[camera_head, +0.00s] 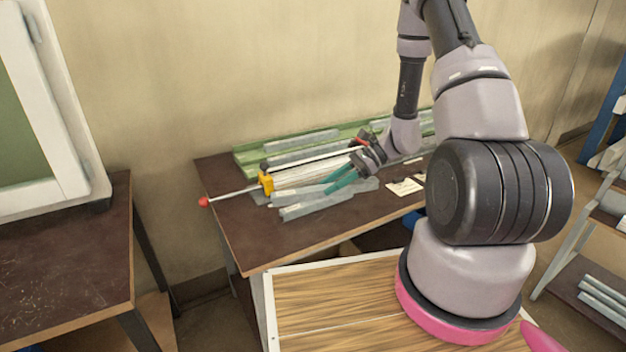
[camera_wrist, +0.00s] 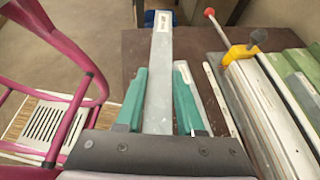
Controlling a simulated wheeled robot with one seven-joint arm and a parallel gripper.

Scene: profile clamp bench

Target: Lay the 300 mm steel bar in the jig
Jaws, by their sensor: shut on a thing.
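My gripper (camera_head: 337,184) is over the front part of the workbench. In the wrist view its two teal fingers (camera_wrist: 161,73) are shut on a long grey steel bar (camera_wrist: 158,90) with a white label near its far end. In the head view this bar (camera_head: 300,211) is the one nearest the bench's front edge; I cannot tell whether it is clear of the top. A second labelled grey bar (camera_wrist: 184,78) lies just right of the right finger. A clamp with a yellow jaw (camera_head: 266,181) sits behind. I cannot tell which part is the jig.
Green channels (camera_head: 243,160) with grey bars run along the bench's back by the wall. The clamp's rod ends in a red ball (camera_head: 204,202) past the left edge. White cards (camera_head: 404,187) lie right of my gripper. The bench's front left top (camera_head: 255,245) is clear.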

